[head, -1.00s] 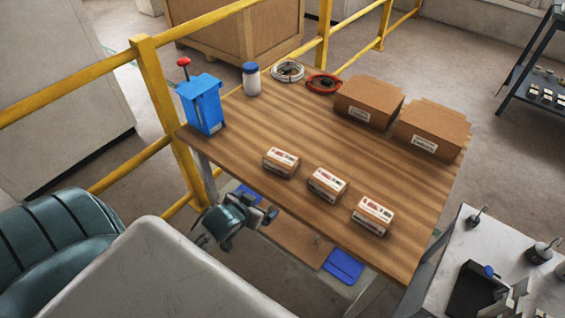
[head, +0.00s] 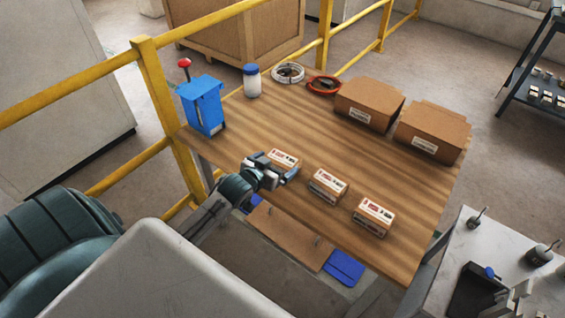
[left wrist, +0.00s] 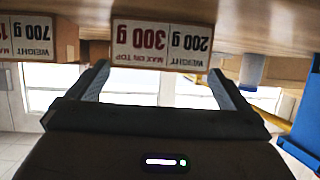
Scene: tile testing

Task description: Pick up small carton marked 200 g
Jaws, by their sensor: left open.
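The small carton marked 200 g (head: 287,157) stands at the near left of the wooden table, the leftmost of three in a row. Its label, upside down in the left wrist view (left wrist: 162,43), reads weight 200 g, max on top 300 g. My left gripper (head: 277,168) is open at the carton's near side and hides part of it. In the left wrist view the fingers (left wrist: 159,72) point at the carton, one towards each side; whether they touch it I cannot tell. My right gripper is not in view.
A middle carton (head: 328,186) and a right carton (head: 373,216) share the table (head: 300,118). A carton marked 700 g shows in the left wrist view (left wrist: 40,42). A blue device (head: 204,106), white bottle (head: 252,82), cable coils (head: 289,72) and brown boxes (head: 370,102) stand behind.

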